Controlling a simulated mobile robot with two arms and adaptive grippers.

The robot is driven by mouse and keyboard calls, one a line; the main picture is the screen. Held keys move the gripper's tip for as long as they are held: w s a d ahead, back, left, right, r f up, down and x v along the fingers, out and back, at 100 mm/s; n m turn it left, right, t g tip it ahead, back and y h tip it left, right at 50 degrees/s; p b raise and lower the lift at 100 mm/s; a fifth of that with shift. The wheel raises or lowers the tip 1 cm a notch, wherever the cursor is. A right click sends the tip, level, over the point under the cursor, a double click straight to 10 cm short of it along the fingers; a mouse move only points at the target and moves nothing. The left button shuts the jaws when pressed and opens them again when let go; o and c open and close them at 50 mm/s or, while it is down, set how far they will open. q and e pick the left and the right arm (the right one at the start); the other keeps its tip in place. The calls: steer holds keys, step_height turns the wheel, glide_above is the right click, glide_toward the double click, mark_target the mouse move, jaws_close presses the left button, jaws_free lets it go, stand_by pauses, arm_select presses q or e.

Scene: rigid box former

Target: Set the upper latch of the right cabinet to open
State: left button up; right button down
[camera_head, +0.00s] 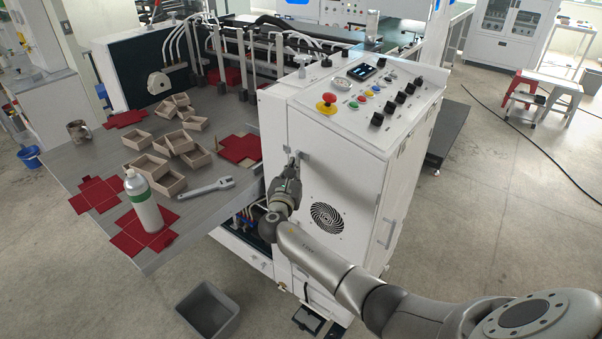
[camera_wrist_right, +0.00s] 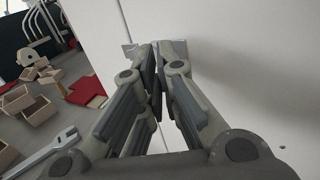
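The right cabinet (camera_head: 330,160) is the white box under the sloping control panel. Its upper latch (camera_head: 304,155) is a small grey metal piece high on the door's left edge. My left gripper is not in view.
The control panel (camera_head: 372,95) with a red emergency button (camera_head: 326,103) is above the door. A grey table (camera_head: 190,205) at the left holds box trays, red blanks, a spray bottle (camera_head: 142,202) and a wrench (camera_head: 207,188). A grey bin (camera_head: 208,310) stands on the floor.

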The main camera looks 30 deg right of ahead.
steer(key=shift+w+a+m+g+h+b, duration=0.55)
steer(key=shift+m+g+h+b, duration=0.8)
steer(key=shift+b, duration=2.55)
steer(key=shift+w+a+m+g+h+b, duration=0.45)
steer(key=shift+w+m+g+b, duration=0.95)
steer(key=shift+b, duration=2.5)
steer(key=shift+w+a+m+g+h+b, duration=0.1)
steer(key=shift+a+m+g+h+b, duration=0.55)
steer(key=shift+g+b, duration=2.35)
steer(key=shift+d+t+h+b, duration=0.3)
steer(key=shift+t+h+b, duration=0.05)
steer(key=shift+t+b, duration=0.6)
steer(key=c, duration=1.9)
jaws_free()
steer(key=shift+s, duration=0.1)
steer(key=shift+c, duration=0.2)
steer(key=v, duration=1.2)
